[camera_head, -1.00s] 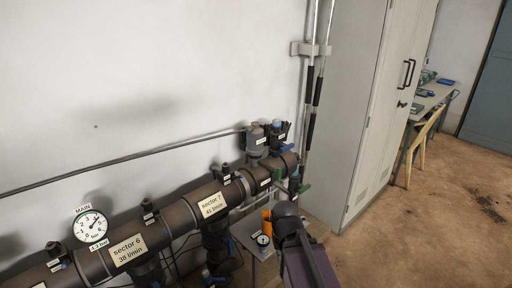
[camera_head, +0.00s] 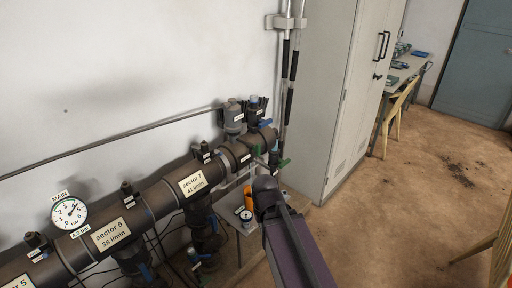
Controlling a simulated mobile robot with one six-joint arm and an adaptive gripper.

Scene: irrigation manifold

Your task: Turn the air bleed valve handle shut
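The air bleed valve cannot be picked out by its label, because the small labels at the manifold's far end are too small to read. Candidates there are a blue lever handle (camera_head: 265,123) on top near the pipe end and a green handle (camera_head: 283,163) lower on the right. A grey capped fitting (camera_head: 233,117) and a dark fitting with a blue top (camera_head: 253,106) stand upright beside the blue handle. My dark arm reaches up from the bottom toward this end, just below the green handle. My gripper cannot be made out; the arm's end joint hides that spot.
The dark manifold pipe (camera_head: 157,199) runs along the white wall, with a MAIN gauge (camera_head: 69,213). A small table (camera_head: 229,217) with an orange item (camera_head: 248,197) stands below its far end. A grey cabinet (camera_head: 335,110) stands to the right. Open floor (camera_head: 400,225) lies beyond my arm.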

